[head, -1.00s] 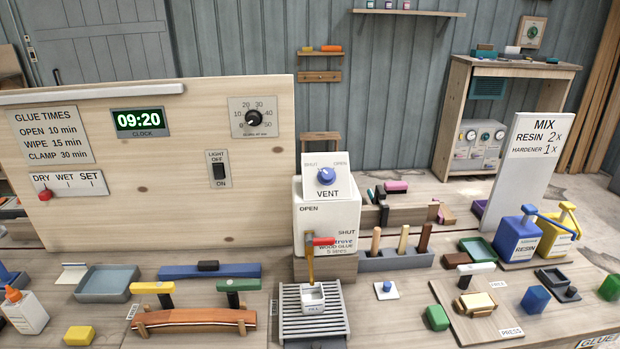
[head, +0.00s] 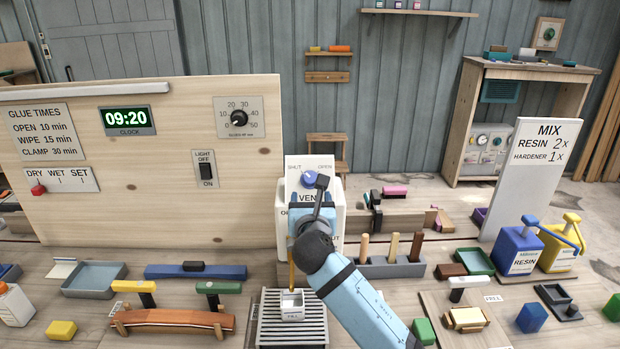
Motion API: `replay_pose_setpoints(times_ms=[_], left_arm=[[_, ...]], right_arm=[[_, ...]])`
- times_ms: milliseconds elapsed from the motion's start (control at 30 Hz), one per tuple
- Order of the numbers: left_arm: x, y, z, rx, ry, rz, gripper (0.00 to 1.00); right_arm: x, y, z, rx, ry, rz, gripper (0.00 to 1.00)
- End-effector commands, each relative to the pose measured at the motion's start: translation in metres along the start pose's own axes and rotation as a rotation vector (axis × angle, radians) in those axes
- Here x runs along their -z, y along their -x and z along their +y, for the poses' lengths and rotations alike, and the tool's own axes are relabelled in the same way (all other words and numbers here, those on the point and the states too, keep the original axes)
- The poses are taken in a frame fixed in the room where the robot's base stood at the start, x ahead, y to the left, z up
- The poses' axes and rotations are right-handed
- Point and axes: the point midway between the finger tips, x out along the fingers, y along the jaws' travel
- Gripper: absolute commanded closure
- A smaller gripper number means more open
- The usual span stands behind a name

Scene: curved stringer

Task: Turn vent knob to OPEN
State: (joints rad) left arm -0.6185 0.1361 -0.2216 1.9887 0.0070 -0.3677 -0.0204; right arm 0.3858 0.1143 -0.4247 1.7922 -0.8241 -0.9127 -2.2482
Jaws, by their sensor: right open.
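The blue vent knob (head: 309,178) sits on the white vent panel (head: 293,166), between the words SHUT at its left and OPEN at its right. The panel is on top of the white wood glue container (head: 282,222). My right gripper (head: 318,190) is open, in front of the panel just below and right of the knob. A dark finger overlaps the knob's lower right edge in the picture; I cannot tell if it touches. The gripper and wrist hide part of the word VENT and most of the container, including its red-handled tap. My left gripper is not in view.
A wooden board with clock, dial and light switch (head: 206,169) stands close at the left. A grey rack (head: 391,268) with upright wooden handles is at the right. A slatted grey tray holding a small white cup (head: 292,305) lies below.

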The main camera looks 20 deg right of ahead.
Motion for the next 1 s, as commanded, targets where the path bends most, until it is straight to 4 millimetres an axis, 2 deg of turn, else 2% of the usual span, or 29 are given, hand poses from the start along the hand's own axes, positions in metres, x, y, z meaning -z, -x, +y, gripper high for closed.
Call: replay_pose_setpoints(times_ms=[100,300,500,667,933,1000], left_arm=[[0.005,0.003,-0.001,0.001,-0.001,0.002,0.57],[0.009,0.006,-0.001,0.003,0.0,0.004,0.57],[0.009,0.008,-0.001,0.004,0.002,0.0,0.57],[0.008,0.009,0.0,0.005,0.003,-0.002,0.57],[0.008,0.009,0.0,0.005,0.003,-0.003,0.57],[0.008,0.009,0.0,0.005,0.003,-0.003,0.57]], right_arm=[[-0.002,-0.028,0.0,0.001,0.0,0.001,0.35],[-0.002,-0.069,0.0,0.0,-0.002,0.001,0.35],[0.0,-0.096,0.0,-0.001,-0.003,0.002,0.35],[0.0,-0.104,0.0,-0.001,-0.004,0.001,0.35],[0.001,-0.105,0.0,-0.001,-0.004,0.001,0.35],[0.001,-0.105,0.0,-0.001,-0.004,0.001,0.51]])
